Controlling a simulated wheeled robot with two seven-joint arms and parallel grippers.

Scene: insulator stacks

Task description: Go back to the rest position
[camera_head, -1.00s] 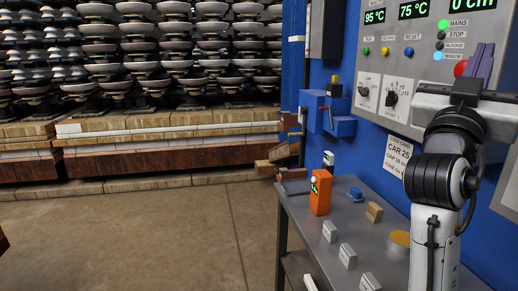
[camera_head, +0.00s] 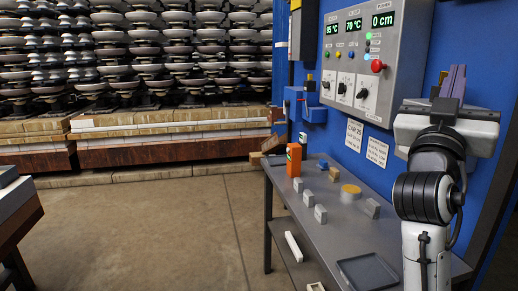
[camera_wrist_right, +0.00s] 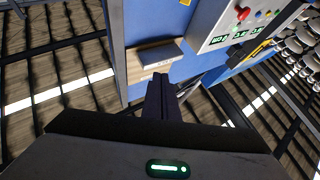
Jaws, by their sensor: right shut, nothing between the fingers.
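My right gripper (camera_head: 455,82) is raised at the right of the head view, with its purple fingers together and pointing up. It is empty and stands in front of the blue wall, to the right of the grey control panel (camera_head: 352,98) and apart from it in the picture. In the right wrist view the shut fingers (camera_wrist_right: 161,92) point toward the blue wall, with nothing between them. The panel also shows at the upper right of that view (camera_wrist_right: 212,36). My left gripper is not in view.
A grey metal bench (camera_head: 340,215) stands along the blue wall, holding an orange handheld device (camera_head: 294,160), small blocks and a dark tray (camera_head: 369,272). Loaded stacks of insulators (camera_head: 140,60) fill the back. The middle floor is clear.

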